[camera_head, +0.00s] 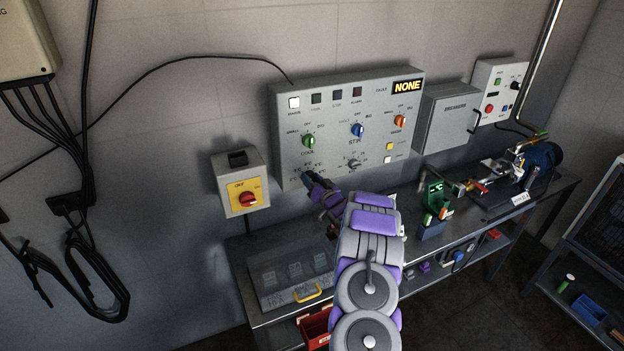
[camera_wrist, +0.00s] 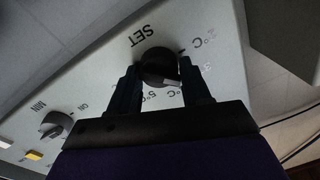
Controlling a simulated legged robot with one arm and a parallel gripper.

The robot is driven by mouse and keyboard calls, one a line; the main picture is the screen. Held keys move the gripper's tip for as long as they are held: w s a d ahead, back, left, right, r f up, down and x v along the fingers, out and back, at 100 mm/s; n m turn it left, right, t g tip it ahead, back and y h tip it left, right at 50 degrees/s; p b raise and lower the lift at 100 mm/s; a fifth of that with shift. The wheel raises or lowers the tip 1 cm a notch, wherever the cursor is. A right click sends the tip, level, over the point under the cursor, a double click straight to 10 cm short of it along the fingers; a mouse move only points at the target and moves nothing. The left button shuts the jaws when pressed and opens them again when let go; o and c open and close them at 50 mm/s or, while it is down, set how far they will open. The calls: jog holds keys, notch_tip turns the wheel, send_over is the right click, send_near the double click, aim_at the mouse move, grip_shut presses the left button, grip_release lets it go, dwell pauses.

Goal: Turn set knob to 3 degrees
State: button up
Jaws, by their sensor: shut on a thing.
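The grey control panel (camera_head: 345,120) is on the wall above the bench. In the wrist view the black set knob (camera_wrist: 158,65) sits below the upside-down word SET, with degree marks around it. A pale line on the knob points to the lower right of that picture; I cannot tell exactly which mark it meets. My gripper (camera_head: 306,177) is at the panel's lower left corner and hides the knob in the head view. In the wrist view my gripper (camera_wrist: 158,82) has one finger on each side of the knob, shut on it. Some degree labels are partly hidden by the fingers.
The panel also holds a green knob (camera_head: 309,142), a blue knob (camera_head: 358,130), an orange knob (camera_head: 400,121) and a lower grey knob (camera_head: 354,164). A yellow switch box with a red knob (camera_head: 249,199) hangs at left. The metal bench (camera_head: 262,240) runs below.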

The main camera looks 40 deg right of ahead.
jog(key=shift+d+f, duration=0.1)
jog(key=shift+d, duration=0.05)
jog(key=o, duration=1)
jog(key=shift+d, duration=0.15)
jog(key=shift+s+a, duration=0.2)
jog(key=shift+s, duration=0.3)
jog(key=s+a+p, duration=0.2)
jog(key=s, duration=1.4)
jog(key=shift+a+f, duration=0.2)
